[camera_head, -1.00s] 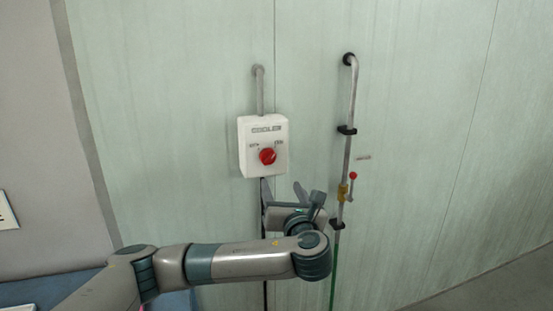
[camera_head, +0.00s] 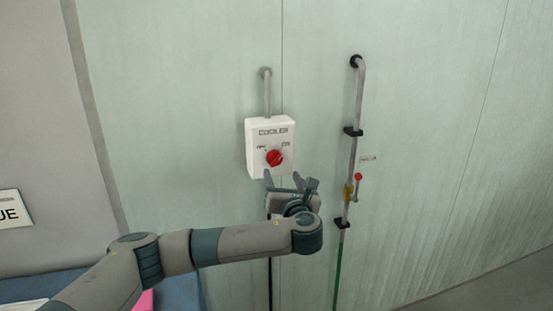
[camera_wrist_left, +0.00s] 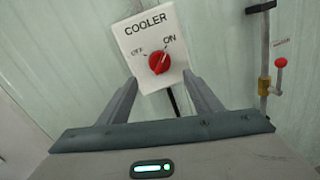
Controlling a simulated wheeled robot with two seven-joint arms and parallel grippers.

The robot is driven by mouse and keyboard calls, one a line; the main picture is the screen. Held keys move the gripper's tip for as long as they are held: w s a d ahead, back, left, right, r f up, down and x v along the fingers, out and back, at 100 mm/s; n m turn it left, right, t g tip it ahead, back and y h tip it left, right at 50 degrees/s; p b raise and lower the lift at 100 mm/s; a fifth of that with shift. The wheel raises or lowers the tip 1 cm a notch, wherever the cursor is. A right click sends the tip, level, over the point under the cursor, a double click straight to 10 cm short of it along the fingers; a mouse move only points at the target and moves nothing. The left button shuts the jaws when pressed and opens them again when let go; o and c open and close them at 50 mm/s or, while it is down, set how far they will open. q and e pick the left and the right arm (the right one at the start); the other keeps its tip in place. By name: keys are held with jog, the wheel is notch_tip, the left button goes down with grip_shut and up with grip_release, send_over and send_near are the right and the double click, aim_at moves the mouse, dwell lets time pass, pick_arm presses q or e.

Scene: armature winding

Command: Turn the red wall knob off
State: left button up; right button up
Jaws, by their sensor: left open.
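The red knob (camera_head: 274,158) sits on the lower front of a white wall box (camera_head: 270,131) labelled COOLER. In the left wrist view the knob (camera_wrist_left: 159,62) lies between OFF and ON labels, and its pale mark points up right toward ON. My left gripper (camera_head: 289,180) is just below the box in the head view. In the left wrist view its two open fingers (camera_wrist_left: 160,84) point at the box, one on each side below the knob. Nothing is between the fingers, and they are apart from the knob. My right gripper does not show.
A metal pipe (camera_head: 357,110) runs down the wall to the right, with black clamps and a small red-tipped valve lever (camera_head: 358,178). A grey conduit (camera_head: 267,95) enters the box from above. A sign (camera_head: 13,208) hangs at far left.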

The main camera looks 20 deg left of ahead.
aim_at(276, 162)
pick_arm(q)
jog(key=p+x, duration=0.3)
jog(key=x, duration=0.5)
jog(key=shift+a+r, duration=0.1)
jog(key=shift+r, duration=0.05)
jog(key=shift+w+a, duration=0.35)
jog(key=shift+w, duration=0.3)
jog(key=c, duration=1.1)
jog(key=shift+o, duration=0.2)
